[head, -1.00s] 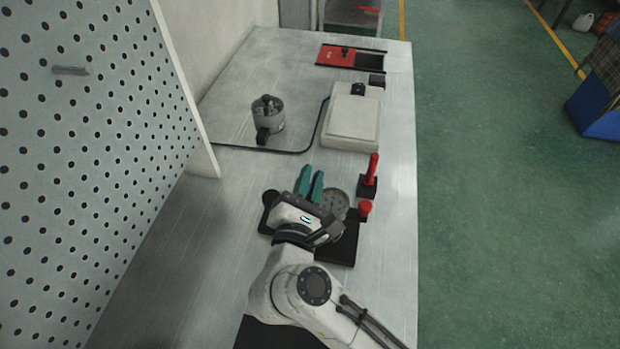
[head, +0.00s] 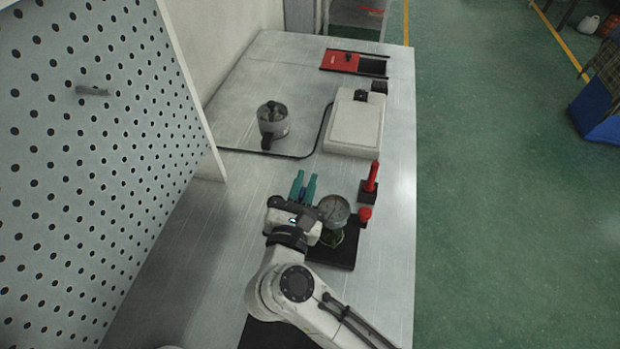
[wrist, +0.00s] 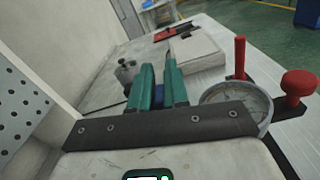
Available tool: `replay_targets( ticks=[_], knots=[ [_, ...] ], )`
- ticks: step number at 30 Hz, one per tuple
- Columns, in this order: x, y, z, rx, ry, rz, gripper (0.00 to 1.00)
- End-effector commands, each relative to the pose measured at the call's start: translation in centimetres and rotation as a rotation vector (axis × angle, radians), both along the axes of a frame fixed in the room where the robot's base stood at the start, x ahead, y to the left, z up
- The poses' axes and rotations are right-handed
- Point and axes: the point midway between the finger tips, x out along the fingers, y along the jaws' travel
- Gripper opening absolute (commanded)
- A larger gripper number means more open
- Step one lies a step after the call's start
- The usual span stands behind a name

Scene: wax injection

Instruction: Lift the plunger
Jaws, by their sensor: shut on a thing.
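My gripper (head: 304,187) has two teal fingers and is low over the bench, just left of a round metal disc-topped part (head: 334,208). In the wrist view the fingers (wrist: 159,88) point away, with a small dark blue piece (wrist: 160,95) between them. The gripper is shut on this piece; I cannot tell whether it is the plunger. The metal part shows at the right in the wrist view (wrist: 238,98), beside the right finger, above a black base (head: 340,252). A red round knob (head: 365,214) stands right of it. My wrist hides part of the base.
A red upright handle (head: 371,177) stands on a black block behind the knob. Farther back are a white box (head: 354,125), a metal pot (head: 272,122) and a red sliding plate (head: 340,61). A pegboard (head: 90,150) borders the left. Bench between pegboard and gripper is clear.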

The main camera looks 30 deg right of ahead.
Motion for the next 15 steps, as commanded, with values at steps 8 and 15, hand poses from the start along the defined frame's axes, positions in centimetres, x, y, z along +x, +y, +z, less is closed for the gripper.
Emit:
replay_targets(
  ticks=[8, 15],
  knots=[
    [1.0, 1.1, 0.5, -0.187, 0.188, 0.002, 0.00],
    [1.8, 1.9, 0.2, -0.346, 0.347, 0.002, 0.00]
  ],
)
